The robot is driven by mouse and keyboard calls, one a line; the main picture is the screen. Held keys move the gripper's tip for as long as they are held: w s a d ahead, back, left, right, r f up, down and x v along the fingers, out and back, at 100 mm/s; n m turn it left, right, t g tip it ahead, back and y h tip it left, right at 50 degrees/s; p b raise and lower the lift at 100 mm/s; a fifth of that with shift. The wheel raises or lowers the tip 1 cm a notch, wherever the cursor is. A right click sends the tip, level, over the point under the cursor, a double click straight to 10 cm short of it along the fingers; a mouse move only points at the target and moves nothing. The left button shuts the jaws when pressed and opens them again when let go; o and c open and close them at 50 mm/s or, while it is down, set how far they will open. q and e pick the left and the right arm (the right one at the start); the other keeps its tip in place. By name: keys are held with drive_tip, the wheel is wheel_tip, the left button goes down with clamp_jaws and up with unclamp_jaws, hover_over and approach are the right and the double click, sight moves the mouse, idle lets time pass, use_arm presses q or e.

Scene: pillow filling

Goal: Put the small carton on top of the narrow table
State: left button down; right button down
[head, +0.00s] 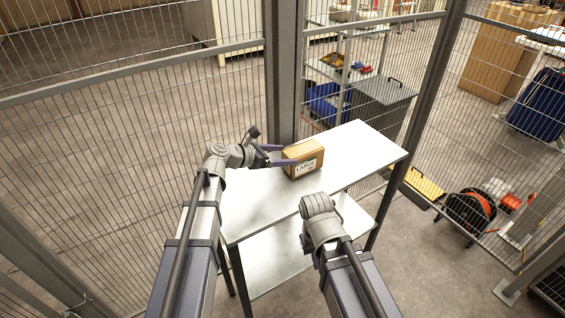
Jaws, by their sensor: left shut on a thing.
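The small carton (305,157) is a brown box with a white printed label on its front. It is upright over the back part of the narrow table's white top (268,205). I cannot tell whether its base touches the top or hangs just above it. My left gripper (290,154) has purple fingers and is shut on the carton, reaching in from its left side. My right arm comes in from the bottom and ends in a grey joint in front of the table. Its fingers do not show.
The table has a lower shelf (270,262). Wire mesh fencing and a grey post (284,70) stand close behind the table. A yellow case (424,184) and a red cable reel (470,212) lie on the floor at the right. The table top's right end is clear.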

use_arm(q)
drive_tip(key=shift+f, duration=0.15)
drive_tip(key=shift+f, duration=0.25)
unclamp_jaws()
drive_tip(key=shift+r, duration=0.1)
